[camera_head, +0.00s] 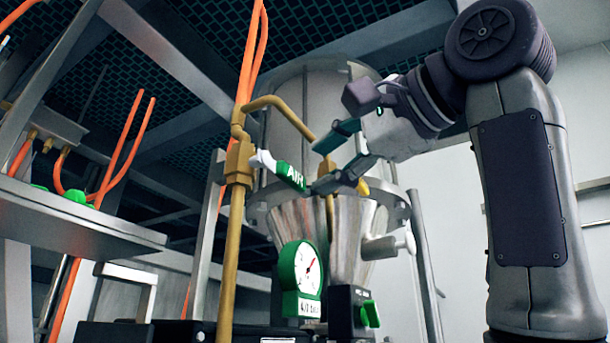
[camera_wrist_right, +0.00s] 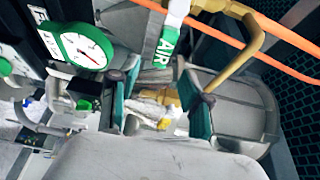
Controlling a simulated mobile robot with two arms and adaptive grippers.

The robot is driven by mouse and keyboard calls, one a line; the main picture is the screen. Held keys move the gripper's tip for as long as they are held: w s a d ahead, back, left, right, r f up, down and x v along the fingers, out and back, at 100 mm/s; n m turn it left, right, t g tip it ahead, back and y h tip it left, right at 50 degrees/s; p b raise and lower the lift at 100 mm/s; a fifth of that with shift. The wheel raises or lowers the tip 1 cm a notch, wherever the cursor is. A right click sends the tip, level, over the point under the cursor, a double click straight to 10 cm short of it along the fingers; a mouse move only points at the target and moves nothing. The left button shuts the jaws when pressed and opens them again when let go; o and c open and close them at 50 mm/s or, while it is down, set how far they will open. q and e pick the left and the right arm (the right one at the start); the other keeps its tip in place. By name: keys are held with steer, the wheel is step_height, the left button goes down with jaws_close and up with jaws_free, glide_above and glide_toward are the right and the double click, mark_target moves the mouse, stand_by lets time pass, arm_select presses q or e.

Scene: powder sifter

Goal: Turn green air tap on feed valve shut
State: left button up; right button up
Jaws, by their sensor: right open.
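The green air tap handle (camera_head: 290,175), marked AIR, sticks out to the right from a white hub on the brass feed valve (camera_head: 240,160). It slants slightly down to the right. My right gripper (camera_head: 324,160) is open and empty, just right of the handle's free end. In the right wrist view the open fingers (camera_wrist_right: 160,95) stand apart, and the AIR handle (camera_wrist_right: 168,42) lies beyond their tips, within the gap's width. I cannot tell whether a finger touches it. My left gripper is not in view.
A brass pipe (camera_head: 285,112) bends over behind the handle. The steel sifter vessel (camera_head: 300,100) stands close behind my right gripper. A green gauge (camera_head: 301,268) and a black box with a green switch (camera_head: 368,312) sit below. Orange hoses (camera_head: 258,50) run upward.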

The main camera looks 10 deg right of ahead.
steer(key=v, duration=0.5)
stand_by(0.6)
